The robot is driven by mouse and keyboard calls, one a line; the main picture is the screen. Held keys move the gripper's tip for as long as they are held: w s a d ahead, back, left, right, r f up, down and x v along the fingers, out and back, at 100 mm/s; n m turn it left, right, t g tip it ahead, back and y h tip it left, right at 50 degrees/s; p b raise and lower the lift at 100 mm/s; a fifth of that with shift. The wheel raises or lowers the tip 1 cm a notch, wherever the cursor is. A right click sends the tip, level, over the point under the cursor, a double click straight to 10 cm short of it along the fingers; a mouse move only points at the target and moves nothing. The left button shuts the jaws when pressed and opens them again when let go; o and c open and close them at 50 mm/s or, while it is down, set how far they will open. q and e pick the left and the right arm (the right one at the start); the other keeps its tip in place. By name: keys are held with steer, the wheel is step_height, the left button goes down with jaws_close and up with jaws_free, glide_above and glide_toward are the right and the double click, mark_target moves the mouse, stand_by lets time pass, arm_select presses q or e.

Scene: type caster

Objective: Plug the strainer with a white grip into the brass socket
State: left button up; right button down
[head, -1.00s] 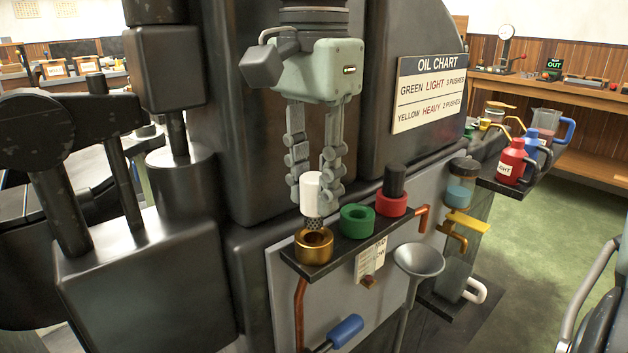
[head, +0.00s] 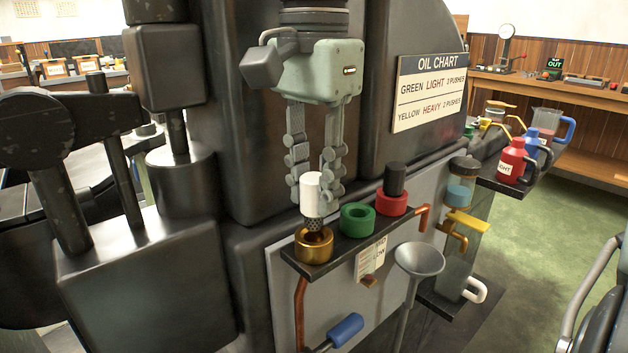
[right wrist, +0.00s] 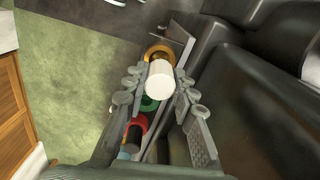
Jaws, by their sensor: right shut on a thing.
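The strainer with a white grip (head: 311,194) is upright in my right gripper (head: 317,190), which is shut on the white grip. Its dark mesh end points down, just over the opening of the brass socket (head: 314,246). I cannot tell whether the mesh tip is inside the opening. In the right wrist view the white grip (right wrist: 160,82) sits between the fingers of my right gripper (right wrist: 160,88) and covers part of the brass socket (right wrist: 158,52). My left gripper is not in view.
Beside the brass socket on the dark shelf are a green socket (head: 357,220) and a red socket (head: 391,203) with a black plug in it. A grey funnel (head: 418,260) and a blue handle (head: 346,330) are below. The machine body stands close behind.

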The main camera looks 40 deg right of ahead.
mark_target(314, 207)
steer(key=shift+f+b, duration=1.2)
steer(key=shift+f, duration=0.45)
steer(key=c, duration=1.2)
jaws_free()
steer(key=shift+o, duration=0.2)
steer(key=shift+r, duration=0.1)
step_height(314, 207, up, 12)
